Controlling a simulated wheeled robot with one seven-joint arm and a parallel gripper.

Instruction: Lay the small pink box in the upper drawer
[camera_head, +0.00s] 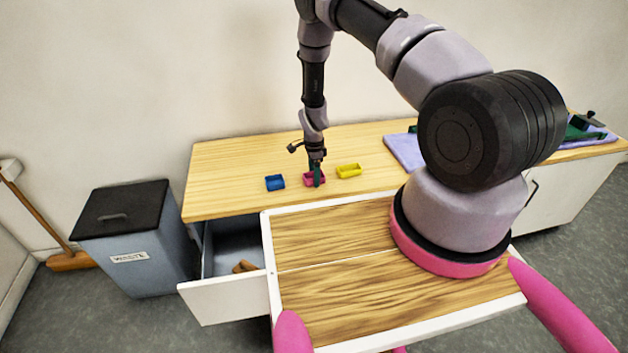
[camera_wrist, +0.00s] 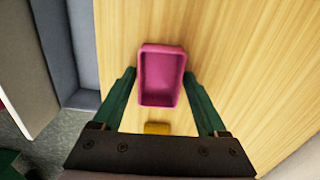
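The small pink box (camera_head: 309,183) is an open-topped tray on the wooden tabletop, between a blue and a yellow box. In the wrist view the pink box (camera_wrist: 160,80) lies between the fingers of my gripper (camera_wrist: 160,74). The green fingers stand open on either side of it, with a thin gap at the left and very little at the right. In the head view my gripper (camera_head: 315,173) points down at the box. A drawer (camera_head: 222,301) under the table's left end is pulled out, with a brown object (camera_head: 244,267) inside. No other drawer below it can be made out.
A blue box (camera_head: 275,183) and a yellow box (camera_head: 348,171) flank the pink one. A waste bin (camera_head: 130,240) stands left of the drawer, and a broom (camera_head: 68,262) leans beyond it. A lilac mat (camera_head: 403,150) lies on the right of the table. The table's left end is clear.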

